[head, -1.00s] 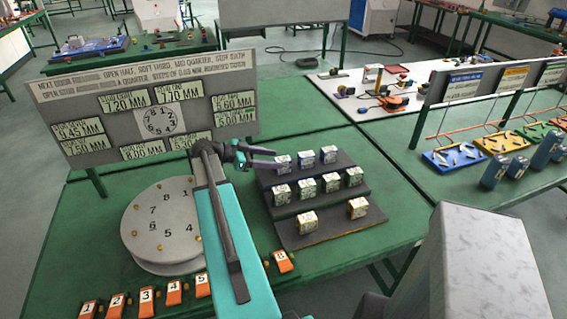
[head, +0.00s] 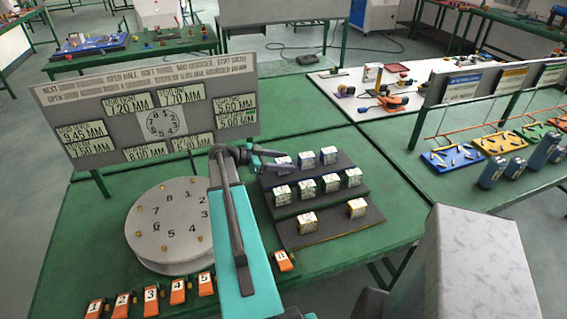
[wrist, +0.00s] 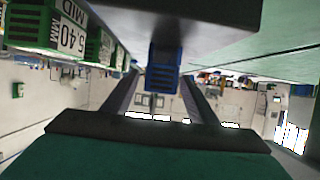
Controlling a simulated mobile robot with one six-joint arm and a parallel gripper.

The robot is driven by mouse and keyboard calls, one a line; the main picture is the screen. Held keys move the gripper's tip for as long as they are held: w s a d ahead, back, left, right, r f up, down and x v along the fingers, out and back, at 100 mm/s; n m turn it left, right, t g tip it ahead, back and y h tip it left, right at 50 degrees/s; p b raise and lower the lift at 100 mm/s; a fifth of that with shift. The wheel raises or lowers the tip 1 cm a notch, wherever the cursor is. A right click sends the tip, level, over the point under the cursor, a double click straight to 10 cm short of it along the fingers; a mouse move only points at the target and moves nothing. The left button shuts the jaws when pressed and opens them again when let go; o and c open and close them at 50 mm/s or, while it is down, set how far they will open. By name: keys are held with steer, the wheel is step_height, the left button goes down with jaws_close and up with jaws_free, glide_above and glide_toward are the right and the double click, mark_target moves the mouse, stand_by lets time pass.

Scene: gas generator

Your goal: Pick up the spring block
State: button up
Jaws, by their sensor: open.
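Small labelled blocks stand on a dark stepped rack (head: 330,232) on the green table. I cannot tell from the labels which is the spring block. The back row has three blocks, including a left one (head: 283,163), a middle one (head: 306,159) and a right one (head: 329,155). My gripper (head: 279,161) is open at the left end of the back row, its fingers pointing right and partly covering the left block. In the wrist view, a blue block (wrist: 163,74) shows between the two open fingers; contact cannot be told.
Green blocks (wrist: 60,28) fill the middle step; two more, including the left front block (head: 308,222), stand below. A grey numbered disc (head: 168,226) is left of my arm. Orange numbered tags (head: 151,298) line the front edge. A sign board (head: 150,110) stands behind.

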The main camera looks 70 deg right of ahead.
mark_target(283, 160)
stand_by(0.5)
jaws_close()
steer(key=shift+r, duration=0.2)
steer(key=shift+r+b, duration=1.75)
steer(key=shift+r, duration=3.1)
